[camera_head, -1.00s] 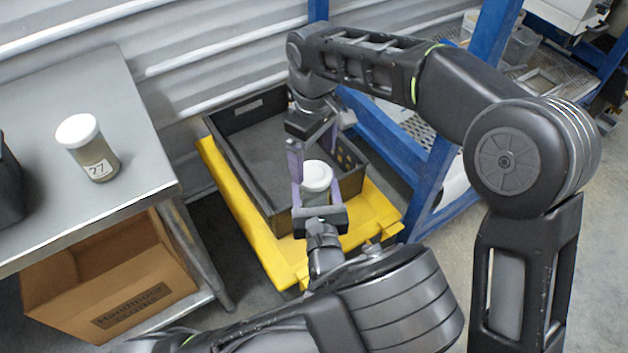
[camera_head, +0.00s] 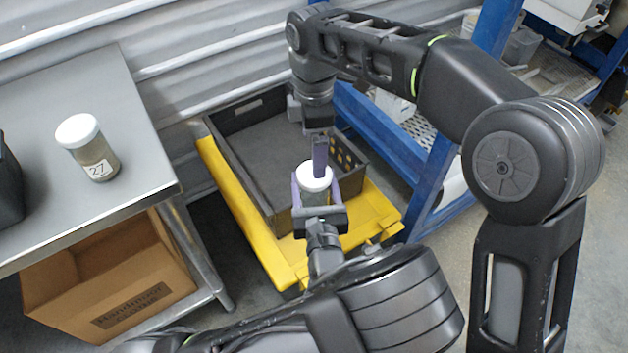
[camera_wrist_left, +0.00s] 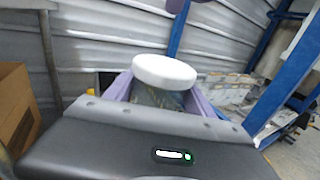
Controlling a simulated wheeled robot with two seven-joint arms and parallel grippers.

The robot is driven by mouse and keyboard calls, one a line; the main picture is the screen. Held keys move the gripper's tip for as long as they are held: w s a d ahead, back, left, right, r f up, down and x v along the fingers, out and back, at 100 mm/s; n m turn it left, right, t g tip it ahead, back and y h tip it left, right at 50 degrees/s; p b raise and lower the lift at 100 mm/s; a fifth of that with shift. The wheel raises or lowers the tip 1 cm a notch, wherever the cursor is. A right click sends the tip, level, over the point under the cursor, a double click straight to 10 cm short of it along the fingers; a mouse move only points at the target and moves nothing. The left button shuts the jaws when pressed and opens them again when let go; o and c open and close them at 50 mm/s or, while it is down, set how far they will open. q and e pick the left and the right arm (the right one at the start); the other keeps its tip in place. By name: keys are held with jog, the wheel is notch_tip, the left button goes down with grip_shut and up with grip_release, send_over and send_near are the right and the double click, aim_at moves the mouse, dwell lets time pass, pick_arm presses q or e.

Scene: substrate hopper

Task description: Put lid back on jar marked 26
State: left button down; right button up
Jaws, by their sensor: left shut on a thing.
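My left gripper (camera_head: 316,198) is shut on a clear jar (camera_head: 313,199), held upright above the yellow cart. A white lid (camera_head: 315,176) sits over the jar's mouth; I cannot tell whether it is screwed tight. In the left wrist view the lid (camera_wrist_left: 164,71) and the jar (camera_wrist_left: 158,98) show between the purple fingers. The jar's label is not visible, so its number cannot be read. My right gripper (camera_head: 319,157) points down just over the lid. One purple finger shows, overlapping the lid in the picture; its opening and any contact cannot be told.
A jar marked 27 (camera_head: 87,147) with a white lid stands on the steel table (camera_head: 120,225) at left. A dark crate (camera_head: 235,165) rests on a yellow cart (camera_head: 262,250) below my grippers. A blue rack (camera_head: 440,165) stands at right. A cardboard box (camera_head: 120,280) is under the table.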

aim_at(314, 193)
jog(key=shift+f, duration=4)
jog(key=c, duration=1.5)
jog(key=shift+o, duration=0.2)
jog(key=m, duration=0.3)
jog(key=o, duration=1.5)
jog(key=shift+o, duration=0.2)
